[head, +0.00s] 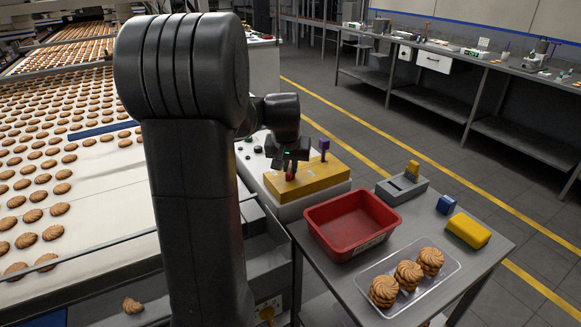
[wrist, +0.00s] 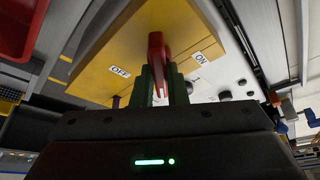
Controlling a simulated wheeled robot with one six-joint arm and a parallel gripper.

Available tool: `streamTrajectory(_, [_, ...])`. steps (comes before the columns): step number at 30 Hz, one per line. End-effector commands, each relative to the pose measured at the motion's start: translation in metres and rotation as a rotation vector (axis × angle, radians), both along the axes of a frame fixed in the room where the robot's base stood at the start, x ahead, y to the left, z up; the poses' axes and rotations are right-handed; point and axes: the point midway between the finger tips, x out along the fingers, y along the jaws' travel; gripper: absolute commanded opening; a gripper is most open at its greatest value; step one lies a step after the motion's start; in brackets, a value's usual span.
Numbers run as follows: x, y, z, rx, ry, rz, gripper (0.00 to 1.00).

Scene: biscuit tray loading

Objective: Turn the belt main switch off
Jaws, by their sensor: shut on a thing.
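The red main switch handle (wrist: 157,48) stands on a yellow switch plate (wrist: 110,45) in the wrist view, with an OFF label (wrist: 120,71) to its left and an ON label (wrist: 201,57) to its right. My gripper (wrist: 165,82) is shut on the handle, with a green finger on either side. A white mark on the handle shows between the fingers. Exactly where the handle points is hard to tell. In the head view, my gripper (head: 290,165) is over the yellow plate (head: 325,181), with a bit of the red handle (head: 290,174) showing.
A small purple piece (head: 324,146) stands at the plate's far edge. Dark buttons (wrist: 224,95) lie beside the plate. The biscuit belt (head: 95,180) is at the left. A red crate (head: 318,238), a clear biscuit tray (head: 447,279) and a yellow block (head: 468,231) are on the side table.

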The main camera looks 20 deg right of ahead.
Motion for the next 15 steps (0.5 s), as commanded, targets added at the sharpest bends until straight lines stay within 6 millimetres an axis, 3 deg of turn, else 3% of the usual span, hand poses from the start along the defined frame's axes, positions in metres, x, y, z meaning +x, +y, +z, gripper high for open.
streamTrajectory(15, [0.0035, 0.0025, -0.0018, -0.002, -0.002, -0.486, 0.00])
